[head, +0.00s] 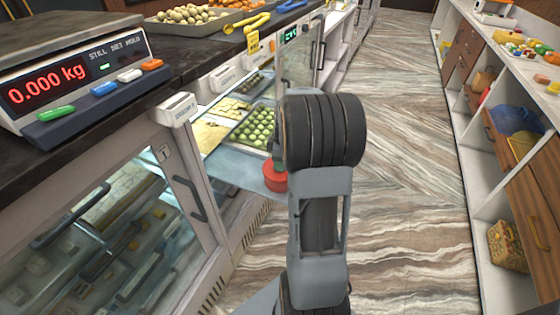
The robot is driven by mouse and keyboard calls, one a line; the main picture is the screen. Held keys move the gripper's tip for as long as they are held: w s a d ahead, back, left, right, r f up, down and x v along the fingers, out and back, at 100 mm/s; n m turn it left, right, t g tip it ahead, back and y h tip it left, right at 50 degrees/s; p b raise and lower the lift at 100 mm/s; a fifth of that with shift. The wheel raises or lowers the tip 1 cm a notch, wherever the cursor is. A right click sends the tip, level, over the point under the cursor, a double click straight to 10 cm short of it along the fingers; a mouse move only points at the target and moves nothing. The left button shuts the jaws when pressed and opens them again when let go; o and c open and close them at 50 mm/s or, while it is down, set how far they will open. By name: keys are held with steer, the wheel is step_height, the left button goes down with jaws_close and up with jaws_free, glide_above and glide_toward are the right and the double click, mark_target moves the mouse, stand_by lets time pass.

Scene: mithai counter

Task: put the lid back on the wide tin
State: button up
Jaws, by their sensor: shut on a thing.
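A round red thing (275,180), a lid or a short tin, shows just left of my arm, in front of the pulled-out glass shelf of the display case. I cannot tell which of the two it is. A small dark part of my gripper (278,150) shows directly above it, and my gripper is shut on it as far as I can see. My thick wrist hides the fingertips and the right side of the red thing. No other wide tin or lid can be made out in this view.
A scale (70,75) reading 0.000 kg stands on the dark counter at left. Trays of sweets, with yellow tongs (248,24) nearby, lie farther back. Green sweets (258,128) fill a tray in the case. Shelves (490,175) line the right side; the marbled aisle floor (405,150) is clear.

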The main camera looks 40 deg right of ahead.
stand_by(0.4)
steer(key=o, duration=1)
steer(key=shift+o, duration=0.5)
steer(key=o, duration=0.4)
steer(key=shift+r, duration=0.1)
steer(key=shift+r+p, duration=2.55)
steer(key=shift+r, duration=0.85)
